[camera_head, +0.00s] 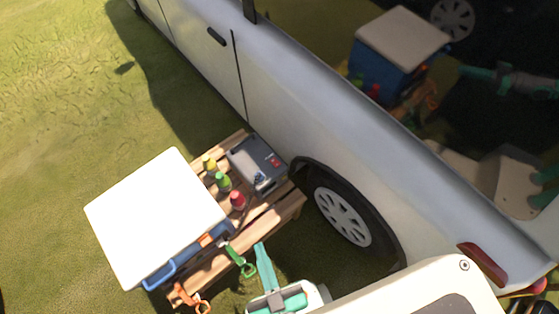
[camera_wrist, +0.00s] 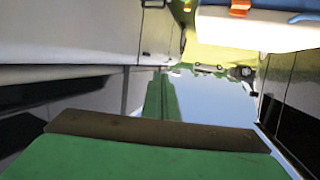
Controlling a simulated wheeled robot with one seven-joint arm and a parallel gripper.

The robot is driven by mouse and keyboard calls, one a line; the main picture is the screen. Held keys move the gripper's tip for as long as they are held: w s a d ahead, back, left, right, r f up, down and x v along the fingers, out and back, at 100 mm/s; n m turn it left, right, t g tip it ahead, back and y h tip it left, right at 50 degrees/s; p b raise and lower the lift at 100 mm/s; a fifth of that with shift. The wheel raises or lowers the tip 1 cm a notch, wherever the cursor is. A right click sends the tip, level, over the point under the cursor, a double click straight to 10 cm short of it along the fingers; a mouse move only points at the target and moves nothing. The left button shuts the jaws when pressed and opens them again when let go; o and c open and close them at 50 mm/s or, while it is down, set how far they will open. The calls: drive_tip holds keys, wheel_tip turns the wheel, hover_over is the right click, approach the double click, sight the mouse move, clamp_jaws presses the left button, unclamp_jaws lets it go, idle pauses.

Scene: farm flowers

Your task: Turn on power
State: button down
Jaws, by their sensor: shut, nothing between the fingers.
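A grey power box (camera_head: 250,166) with small red controls (camera_head: 275,160) on its top lies on a wooden pallet table (camera_head: 283,205), beside the white vehicle. Its controls are too small to tell whether the power is on. My gripper (camera_head: 262,250) is a teal shape in the lower middle of the head view, in front of the pallet and apart from the box. I cannot make out the power box in the wrist view.
A blue cooler with a white lid (camera_head: 155,215) stands on the pallet's left. Bottles with yellow (camera_head: 209,163), green (camera_head: 223,182) and red (camera_head: 237,199) tops stand beside the box. Green (camera_head: 240,262) and orange (camera_head: 193,300) tools hang at the front. The white vehicle (camera_head: 290,100) closes off the right.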

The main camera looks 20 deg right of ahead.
drive_tip(key=shift+s, duration=0.1)
drive_tip(key=w+d+f+n+g+y, duration=0.1)
drive_tip(key=w+d+f+n+y, duration=0.1)
drive_tip(key=d+f, duration=0.5)
drive_tip(key=w+d+f+n+g+y, duration=0.1)
drive_tip(key=w+d+f+n+y, duration=0.15)
drive_tip(key=d+f, duration=0.45)
drive_tip(key=w+d+f, duration=0.3)
drive_tip(key=w, duration=0.7)
drive_tip(key=w+d+f, duration=0.3)
drive_tip(key=w, duration=0.7)
drive_tip(key=shift+w+d+f, duration=0.2)
drive_tip(key=shift+d+f, duration=0.15)
drive_tip(key=shift+f, duration=0.05)
drive_tip(key=shift+m, duration=0.25)
